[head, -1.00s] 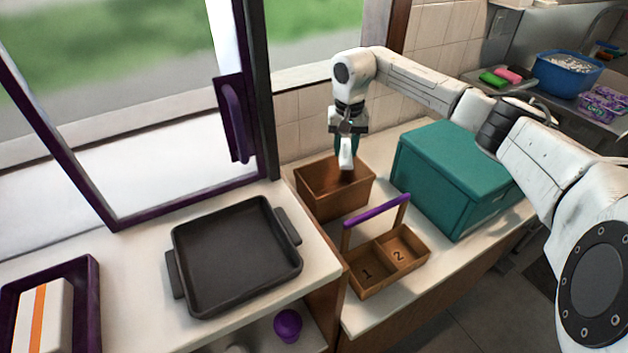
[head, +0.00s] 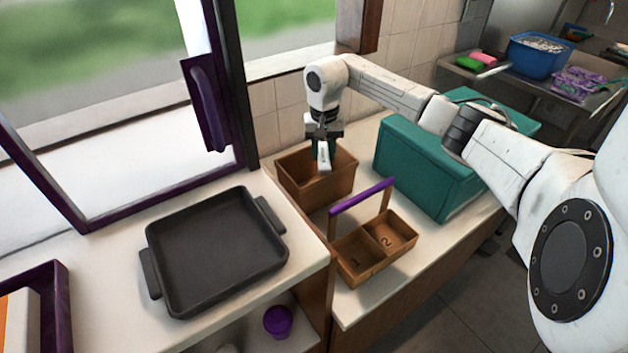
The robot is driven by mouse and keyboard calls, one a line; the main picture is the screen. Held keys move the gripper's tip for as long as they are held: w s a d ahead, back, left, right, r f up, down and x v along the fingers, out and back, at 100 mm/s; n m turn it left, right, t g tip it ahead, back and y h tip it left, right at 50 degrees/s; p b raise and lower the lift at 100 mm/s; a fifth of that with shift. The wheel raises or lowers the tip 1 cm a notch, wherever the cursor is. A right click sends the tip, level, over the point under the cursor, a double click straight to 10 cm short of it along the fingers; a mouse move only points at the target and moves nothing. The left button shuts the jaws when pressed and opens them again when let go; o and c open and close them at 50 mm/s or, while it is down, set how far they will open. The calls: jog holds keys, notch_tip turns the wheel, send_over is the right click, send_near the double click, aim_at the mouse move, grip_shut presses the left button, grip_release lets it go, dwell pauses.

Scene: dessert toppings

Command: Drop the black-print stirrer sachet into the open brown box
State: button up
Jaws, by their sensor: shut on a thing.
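My gripper (head: 323,150) is above the open brown box (head: 305,192), pointing down at its opening. It is shut on a small white sachet (head: 324,157), which hangs down at the mouth of the box. The print on the sachet is too small to read. The box stands on the white counter, left of the teal box and behind the two-part wooden caddy.
A wooden caddy (head: 375,262) with a purple handle stands in front of the box. A closed teal box (head: 425,170) is to the right. A dark tray (head: 215,255) lies on the left counter. A purple-framed window (head: 205,105) is at the left.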

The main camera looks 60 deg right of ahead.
jog(key=o, duration=1.1)
jog(key=shift+c, duration=0.2)
jog(key=shift+r, duration=0.1)
notch_tip(320, 180, up, 11)
jog(key=b, duration=0.1)
jog(key=shift+f+b, duration=0.2)
jog(key=shift+b, duration=0.15)
